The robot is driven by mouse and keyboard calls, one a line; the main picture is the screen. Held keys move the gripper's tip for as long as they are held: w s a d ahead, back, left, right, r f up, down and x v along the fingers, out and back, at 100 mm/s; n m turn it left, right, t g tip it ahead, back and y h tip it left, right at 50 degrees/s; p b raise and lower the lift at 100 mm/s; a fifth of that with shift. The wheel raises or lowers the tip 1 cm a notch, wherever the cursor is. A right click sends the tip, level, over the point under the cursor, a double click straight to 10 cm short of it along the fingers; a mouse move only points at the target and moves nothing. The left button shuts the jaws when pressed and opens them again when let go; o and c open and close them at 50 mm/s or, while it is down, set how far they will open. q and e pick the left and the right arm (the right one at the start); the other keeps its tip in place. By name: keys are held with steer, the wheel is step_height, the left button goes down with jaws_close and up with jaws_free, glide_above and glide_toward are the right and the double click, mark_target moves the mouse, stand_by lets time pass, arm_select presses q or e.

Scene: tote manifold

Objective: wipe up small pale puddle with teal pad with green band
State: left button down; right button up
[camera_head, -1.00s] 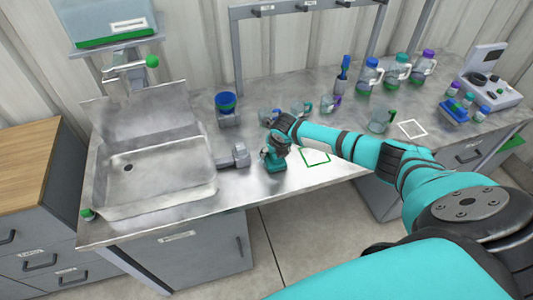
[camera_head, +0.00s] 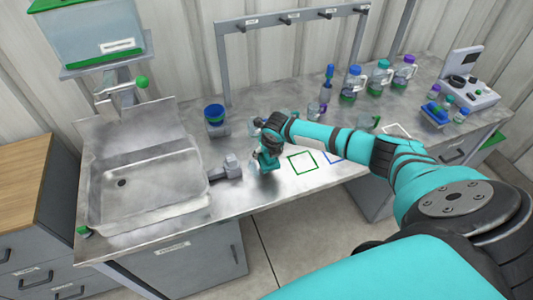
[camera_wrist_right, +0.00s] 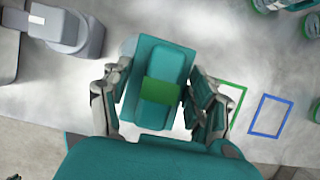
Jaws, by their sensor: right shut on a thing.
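The teal pad with a green band (camera_wrist_right: 160,91) is held between the fingers of my right gripper (camera_wrist_right: 158,104), which is shut on it. In the head view my right gripper (camera_head: 267,160) is low over the steel worktop, between the grey block-like fixture and the green outline; the pad is hard to tell apart there. A pale rounded patch (camera_wrist_right: 128,46), seemingly the small pale puddle, shows at the pad's upper left in the wrist view. The pad hides part of that area. Whether the pad touches the worktop I cannot tell. My left gripper is not in view.
The sink (camera_head: 145,185) and grey fixture (camera_head: 226,168) are left of the gripper. A green outline (camera_head: 302,163) and a blue one (camera_head: 333,157) mark the worktop to the right. A blue-topped container (camera_head: 215,118) and several bottles (camera_head: 380,75) stand behind.

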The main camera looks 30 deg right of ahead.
steer(key=shift+r, duration=0.6)
steer(key=shift+r, duration=0.1)
steer(key=shift+r, duration=1.4)
steer(key=shift+f, duration=0.1)
